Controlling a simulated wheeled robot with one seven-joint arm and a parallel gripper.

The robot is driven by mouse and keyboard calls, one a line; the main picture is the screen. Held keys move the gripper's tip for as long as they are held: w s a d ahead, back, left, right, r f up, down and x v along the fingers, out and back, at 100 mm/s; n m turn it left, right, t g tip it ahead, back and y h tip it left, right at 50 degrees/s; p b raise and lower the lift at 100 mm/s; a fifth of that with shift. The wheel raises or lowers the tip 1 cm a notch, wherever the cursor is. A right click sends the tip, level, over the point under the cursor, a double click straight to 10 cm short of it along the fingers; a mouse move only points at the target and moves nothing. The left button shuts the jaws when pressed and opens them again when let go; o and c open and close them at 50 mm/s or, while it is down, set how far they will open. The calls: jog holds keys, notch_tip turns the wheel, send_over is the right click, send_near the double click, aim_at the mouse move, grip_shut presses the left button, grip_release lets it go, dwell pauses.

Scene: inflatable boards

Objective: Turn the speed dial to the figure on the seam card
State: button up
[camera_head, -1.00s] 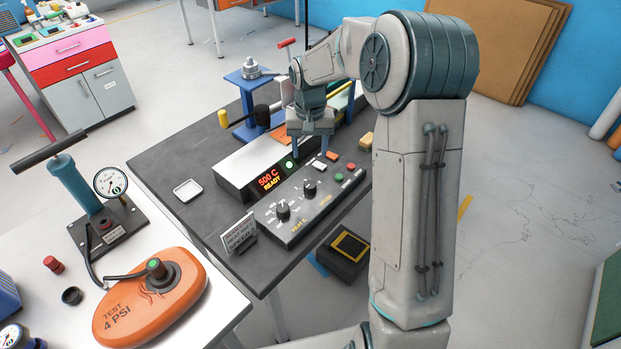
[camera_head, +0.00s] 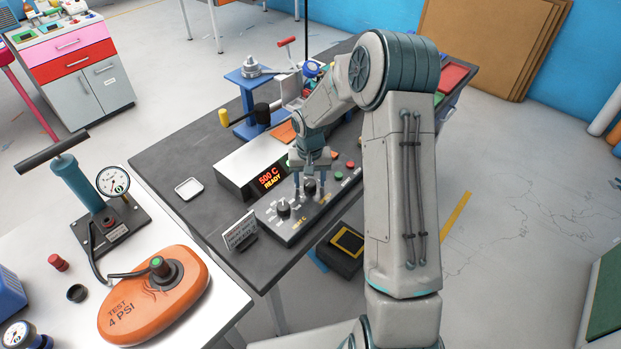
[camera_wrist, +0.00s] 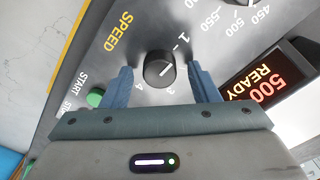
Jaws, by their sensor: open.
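The speed dial (camera_wrist: 158,70) is a black round knob beside the word SPEED in the wrist view; it also shows in the head view (camera_head: 309,187). Figures 1, 3 and 4 show around it. A pale line marks its face; which figure it points to is hard to tell. My gripper (camera_wrist: 162,82) has its blue fingers open, one on each side of the dial, with gaps visible. In the head view my gripper (camera_head: 311,188) is low over the grey control panel (camera_head: 290,233). The white seam card (camera_head: 240,229) stands left of the panel; its figure is too small to read.
A second dial (camera_head: 283,210) sits left on the panel. The display box (camera_head: 250,170) behind reads 500 C READY. A green START button (camera_wrist: 96,98) is near the dial. A white tray (camera_head: 188,189) lies on the dark bench (camera_head: 165,160).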

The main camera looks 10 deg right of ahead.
jog(key=c, duration=1)
